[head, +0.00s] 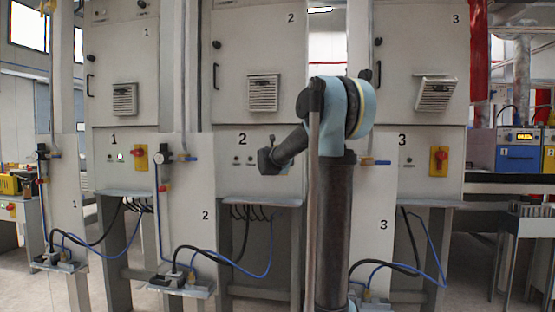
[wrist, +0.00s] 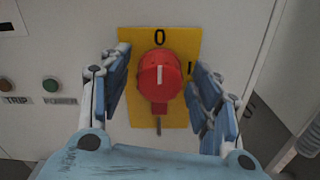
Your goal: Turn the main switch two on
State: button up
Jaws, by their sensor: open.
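The main switch two is a red rotary knob (wrist: 160,78) on a yellow plate (wrist: 133,42) in the wrist view. The plate has a 0 at the top and a mark at the right. The knob's white line stands upright, toward the 0. My gripper (wrist: 160,64) is open, with one finger on each side of the knob; I cannot tell whether either finger touches it. In the head view my gripper (head: 269,160) is at the front of cabinet 2 (head: 232,112), and the switch is hidden behind my arm.
Cabinet 1 (head: 108,60) is at left, with its own red-and-yellow switch (head: 140,157); cabinet 3 (head: 398,106) is at right with another (head: 438,159). Narrow panels with hoses (head: 184,215) stand in front of the cabinets.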

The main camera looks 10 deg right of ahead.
jog(key=shift+w+d, duration=0.1)
jog(key=shift+w, duration=0.25)
jog(key=c, duration=1)
jog(key=shift+c, duration=0.2)
jog(key=shift+m, duration=0.3)
jog(key=m, duration=0.3)
jog(key=shift+m, duration=0.4)
jog(key=m, duration=0.4)
jog(key=shift+m, duration=0.3)
jog(key=m, duration=0.4)
jog(key=shift+s+d+f+m, duration=0.1)
jog(key=shift+m, duration=2.4)
